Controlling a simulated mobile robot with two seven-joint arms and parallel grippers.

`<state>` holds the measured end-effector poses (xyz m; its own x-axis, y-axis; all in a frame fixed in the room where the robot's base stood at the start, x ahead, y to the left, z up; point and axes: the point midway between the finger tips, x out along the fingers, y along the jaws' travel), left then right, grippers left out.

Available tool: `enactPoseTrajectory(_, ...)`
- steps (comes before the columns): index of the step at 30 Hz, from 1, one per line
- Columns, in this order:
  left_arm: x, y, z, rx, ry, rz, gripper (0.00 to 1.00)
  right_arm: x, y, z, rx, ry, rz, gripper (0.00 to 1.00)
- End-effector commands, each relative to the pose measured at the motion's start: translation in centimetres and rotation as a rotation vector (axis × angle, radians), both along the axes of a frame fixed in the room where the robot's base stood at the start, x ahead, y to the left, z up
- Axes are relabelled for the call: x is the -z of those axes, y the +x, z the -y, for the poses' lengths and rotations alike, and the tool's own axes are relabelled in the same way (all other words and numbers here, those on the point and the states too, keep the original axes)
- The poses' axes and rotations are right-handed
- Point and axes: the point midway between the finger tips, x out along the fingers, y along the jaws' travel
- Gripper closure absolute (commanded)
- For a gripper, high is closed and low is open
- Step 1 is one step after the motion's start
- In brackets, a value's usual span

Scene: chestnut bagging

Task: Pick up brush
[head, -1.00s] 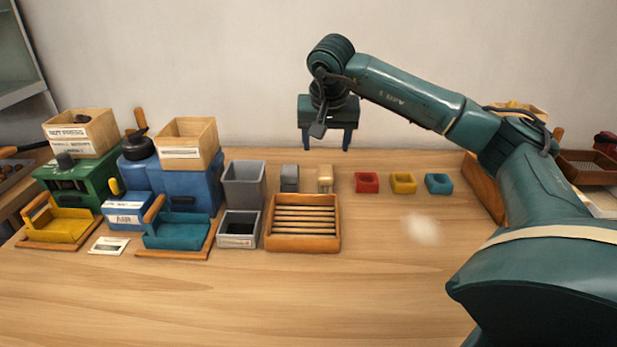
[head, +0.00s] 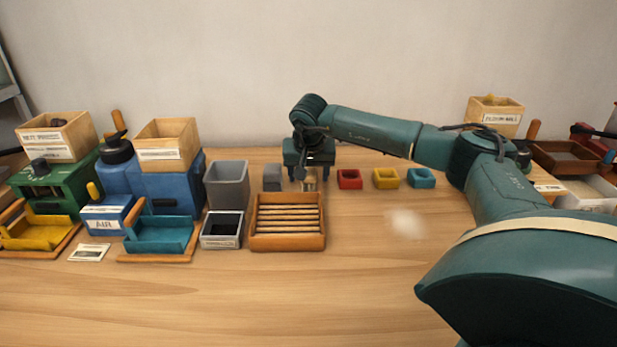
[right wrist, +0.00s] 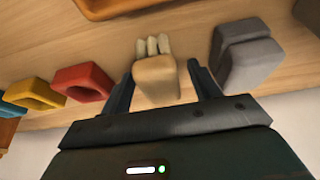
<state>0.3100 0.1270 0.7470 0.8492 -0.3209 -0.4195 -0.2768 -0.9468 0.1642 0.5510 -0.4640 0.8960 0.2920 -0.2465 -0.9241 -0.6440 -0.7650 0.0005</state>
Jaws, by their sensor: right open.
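The brush (head: 309,184) is a small tan block standing at the back of the table, behind the slatted wooden tray. In the right wrist view the brush (right wrist: 156,78) shows a wooden body with pale, rounded tufts at one end. My right gripper (head: 309,173) is low over the brush, pointing down, and hides part of it. In the right wrist view its open fingers (right wrist: 160,84) stand on either side of the brush, with a gap visible on both sides. My left gripper is not in view.
A grey block (head: 272,177) stands close left of the brush. Red (head: 349,179), yellow (head: 386,178) and teal (head: 421,178) cups stand to the right. The slatted tray (head: 288,243) is in front, beside grey bins (head: 227,186). The front table is clear.

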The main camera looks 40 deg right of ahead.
Motion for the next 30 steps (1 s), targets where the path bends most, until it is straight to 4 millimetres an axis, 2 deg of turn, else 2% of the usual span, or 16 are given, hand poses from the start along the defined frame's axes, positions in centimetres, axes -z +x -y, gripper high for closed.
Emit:
enactPoseTrajectory(7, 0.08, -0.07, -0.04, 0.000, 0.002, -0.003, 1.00, 0.10, 0.04, 0.03, 0.000, 0.000, 0.000, 0.40)
enactPoseTrajectory(24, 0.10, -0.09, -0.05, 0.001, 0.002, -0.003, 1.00, 0.05, 0.03, 0.05, 0.001, 0.000, 0.000, 0.86)
enactPoseTrajectory(30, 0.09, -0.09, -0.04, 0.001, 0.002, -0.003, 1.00, 0.00, 0.04, 0.05, 0.001, 0.000, 0.002, 0.87)
